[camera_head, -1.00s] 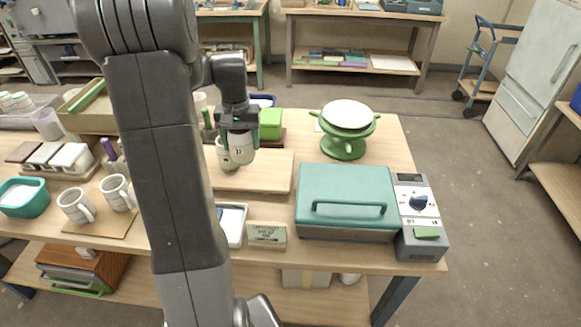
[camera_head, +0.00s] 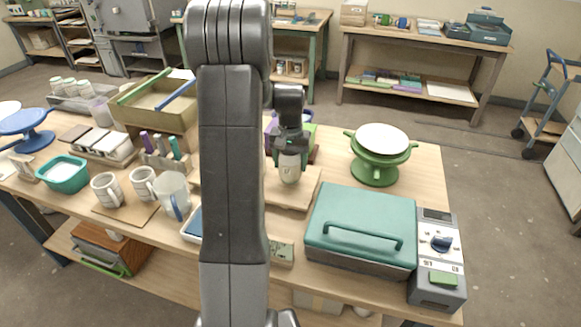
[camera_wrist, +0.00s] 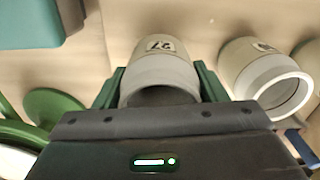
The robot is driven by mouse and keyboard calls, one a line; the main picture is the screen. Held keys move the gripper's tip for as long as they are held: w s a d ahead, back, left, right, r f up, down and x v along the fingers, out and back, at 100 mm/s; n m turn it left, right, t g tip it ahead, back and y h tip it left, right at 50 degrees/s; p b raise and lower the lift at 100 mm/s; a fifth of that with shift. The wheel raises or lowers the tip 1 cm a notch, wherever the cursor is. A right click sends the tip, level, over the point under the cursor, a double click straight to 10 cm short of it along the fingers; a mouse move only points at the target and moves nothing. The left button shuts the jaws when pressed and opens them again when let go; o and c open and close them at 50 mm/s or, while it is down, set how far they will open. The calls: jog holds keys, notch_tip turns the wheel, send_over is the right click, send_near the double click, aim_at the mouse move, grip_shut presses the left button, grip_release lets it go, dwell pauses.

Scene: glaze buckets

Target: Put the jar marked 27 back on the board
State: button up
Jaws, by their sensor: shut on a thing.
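The jar marked 27 (camera_wrist: 160,68) is pale grey with a dark number label. My gripper (camera_wrist: 160,90) is shut on it, one green finger on each side in the wrist view. In the head view my gripper (camera_head: 290,150) holds the jar (camera_head: 289,170) upright over the wooden board (camera_head: 296,198). I cannot tell whether its base touches the board. In the wrist view a second pale jar (camera_wrist: 250,62) stands just right of the held one, its label unreadable. Part of another jar (camera_wrist: 308,60) shows at the right edge. My arm hides much of the board in the head view.
A teal-lidded machine (camera_head: 362,225) stands in front and right of the board. A green stand with a white top (camera_head: 378,150) is behind it. Mugs (camera_head: 107,188), a glass jug (camera_head: 174,193) and a wooden box (camera_head: 155,105) lie left of my arm.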

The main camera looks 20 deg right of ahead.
jog(key=shift+f, duration=1.05)
jog(key=shift+f, duration=0.25)
jog(key=o, duration=1.2)
jog(key=shift+r, duration=0.15)
notch_tip(320, 180, up, 12)
jog(key=shift+r, duration=0.1)
